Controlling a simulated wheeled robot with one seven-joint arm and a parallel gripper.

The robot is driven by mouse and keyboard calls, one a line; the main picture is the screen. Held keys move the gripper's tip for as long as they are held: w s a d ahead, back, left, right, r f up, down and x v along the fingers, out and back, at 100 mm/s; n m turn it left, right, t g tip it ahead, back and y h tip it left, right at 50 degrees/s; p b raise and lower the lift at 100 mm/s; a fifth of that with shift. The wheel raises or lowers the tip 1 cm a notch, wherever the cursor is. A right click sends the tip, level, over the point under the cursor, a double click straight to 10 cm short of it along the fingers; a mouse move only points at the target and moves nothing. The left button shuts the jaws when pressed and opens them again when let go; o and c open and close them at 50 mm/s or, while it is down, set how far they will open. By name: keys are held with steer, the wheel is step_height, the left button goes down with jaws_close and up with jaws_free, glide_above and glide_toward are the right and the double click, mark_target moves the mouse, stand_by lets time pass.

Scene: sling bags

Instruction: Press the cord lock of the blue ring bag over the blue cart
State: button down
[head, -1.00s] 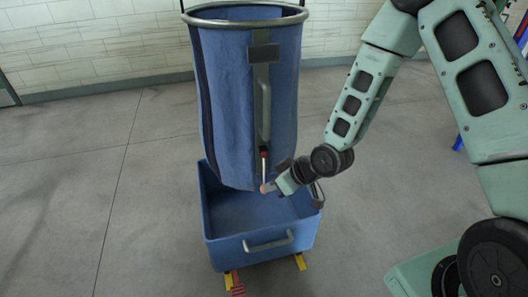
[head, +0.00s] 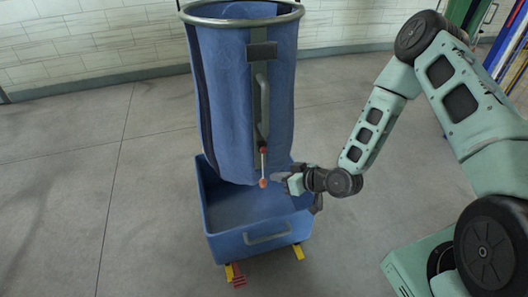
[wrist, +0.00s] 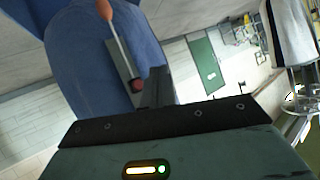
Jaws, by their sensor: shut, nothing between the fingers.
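The blue ring bag (head: 222,100) hangs upright from a grey metal ring (head: 240,14), its lower end just above or inside the back of the blue cart (head: 225,247). A pale cord runs down its front from a red piece (head: 263,150) to an orange end piece (head: 263,183). I cannot tell surely which is the cord lock. In the wrist view the red piece (wrist: 137,86) is close to my dark fingers, and the orange piece (wrist: 104,8) is at the top edge. My gripper (head: 279,176) is shut and empty, just right of the cord, apparently not touching it.
The cart's visible floor is empty; a handle (head: 268,238) is on its front, with yellow and red parts (head: 235,273) at its wheels. A grey handle (head: 261,100) runs down the bag's front. Coloured panels (head: 500,60) stand at right. The floor left is clear.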

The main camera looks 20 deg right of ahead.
mark_target(263, 150)
steer(key=w, duration=0.8)
steer(key=shift+w+b, duration=0.35)
steer(key=shift+b, duration=0.1)
stand_by(1.7)
steer(key=shift+w, duration=0.45)
steer(key=shift+w+b, duration=0.5)
steer(key=shift+w, duration=0.05)
stand_by(0.8)
steer(key=shift+s, duration=1)
steer(key=shift+s, duration=0.1)
